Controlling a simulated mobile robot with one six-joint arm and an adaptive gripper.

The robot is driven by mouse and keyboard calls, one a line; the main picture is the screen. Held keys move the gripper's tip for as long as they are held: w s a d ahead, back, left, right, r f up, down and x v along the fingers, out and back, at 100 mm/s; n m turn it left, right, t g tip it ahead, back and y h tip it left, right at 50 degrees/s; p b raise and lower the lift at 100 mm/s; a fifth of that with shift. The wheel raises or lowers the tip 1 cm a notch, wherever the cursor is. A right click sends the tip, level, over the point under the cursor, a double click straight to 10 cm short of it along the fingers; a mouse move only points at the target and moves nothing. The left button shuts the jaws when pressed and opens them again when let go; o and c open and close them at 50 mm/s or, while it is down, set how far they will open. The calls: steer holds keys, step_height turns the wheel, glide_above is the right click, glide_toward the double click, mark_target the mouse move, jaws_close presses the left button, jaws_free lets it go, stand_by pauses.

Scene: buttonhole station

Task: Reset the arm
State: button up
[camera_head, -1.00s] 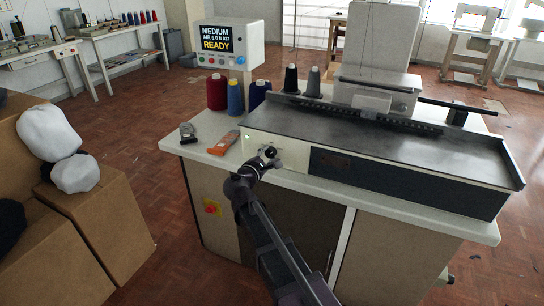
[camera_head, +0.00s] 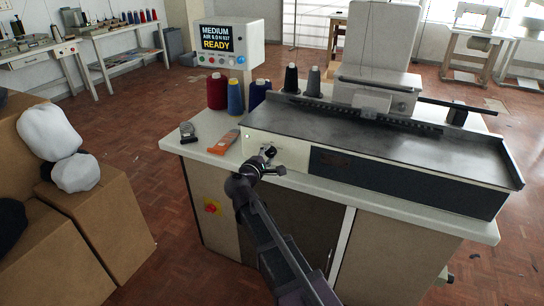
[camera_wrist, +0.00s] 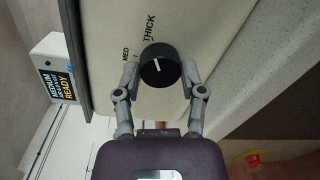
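A round black knob (camera_wrist: 160,65) with a white pointer line sits on a cream panel lettered MED and THICK. In the head view the knob (camera_head: 270,151) is on the left end of the machine's front (camera_head: 290,152). My gripper (camera_wrist: 160,75) is open, with one finger on each side of the knob and a small gap to each. In the head view my gripper (camera_head: 267,161) is just in front of the knob, and its fingers are too small to read there. The display box (camera_head: 226,44) reads MEDIUM and READY.
Thread cones (camera_head: 217,92), an orange-and-grey device (camera_head: 224,142) and a small dark device (camera_head: 187,132) stand on the table (camera_head: 205,155) left of the machine. Cardboard boxes (camera_head: 105,215) are at the left. Open floor lies between them and the table.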

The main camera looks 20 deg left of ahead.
steer(key=o, duration=0.4)
stand_by(0.3)
